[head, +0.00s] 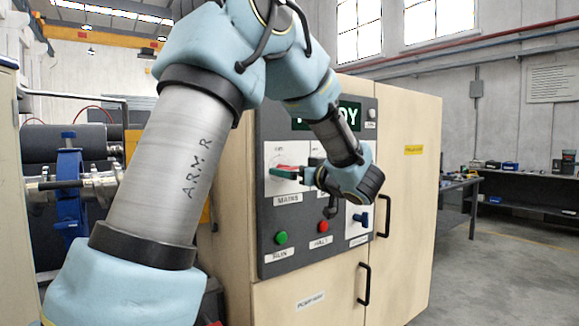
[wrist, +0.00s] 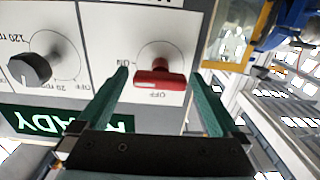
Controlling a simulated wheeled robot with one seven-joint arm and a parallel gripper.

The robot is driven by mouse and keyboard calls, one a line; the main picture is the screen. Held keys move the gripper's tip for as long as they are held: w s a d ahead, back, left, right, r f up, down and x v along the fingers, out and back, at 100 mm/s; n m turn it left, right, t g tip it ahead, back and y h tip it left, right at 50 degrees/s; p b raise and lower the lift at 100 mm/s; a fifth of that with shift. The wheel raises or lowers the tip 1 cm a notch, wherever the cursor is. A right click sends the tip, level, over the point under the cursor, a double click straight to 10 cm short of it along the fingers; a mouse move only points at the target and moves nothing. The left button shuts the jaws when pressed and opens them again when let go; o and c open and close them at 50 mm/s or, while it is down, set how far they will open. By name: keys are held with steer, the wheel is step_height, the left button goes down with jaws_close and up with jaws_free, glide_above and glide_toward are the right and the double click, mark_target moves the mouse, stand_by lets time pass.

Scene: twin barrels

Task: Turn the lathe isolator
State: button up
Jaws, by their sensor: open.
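The isolator, a red rotary handle (wrist: 154,79) on a white plate marked ON and OFF, shows upside down in the wrist view. Its bar lies crosswise in that picture. In the head view the plate (head: 275,156) sits above the MAINS label, at the panel's upper left. The handle there is partly hidden by my gripper. My gripper (wrist: 159,92) is open, with one green finger on each side of the handle in the wrist view. The handle appears in the gap near the fingertips. I cannot tell whether either finger touches it.
The dark control panel (head: 317,256) also has a green RUN button (head: 281,238), a red HALT button (head: 323,227) and a blue switch (head: 361,219). A black dial (wrist: 30,70) is beside the isolator. Black door handles (head: 386,216) stick out.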

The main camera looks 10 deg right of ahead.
steer(key=shift+w+a, duration=0.25)
steer(key=shift+w, duration=0.2)
steer(key=c, duration=1.2)
steer(key=shift+c, duration=0.2)
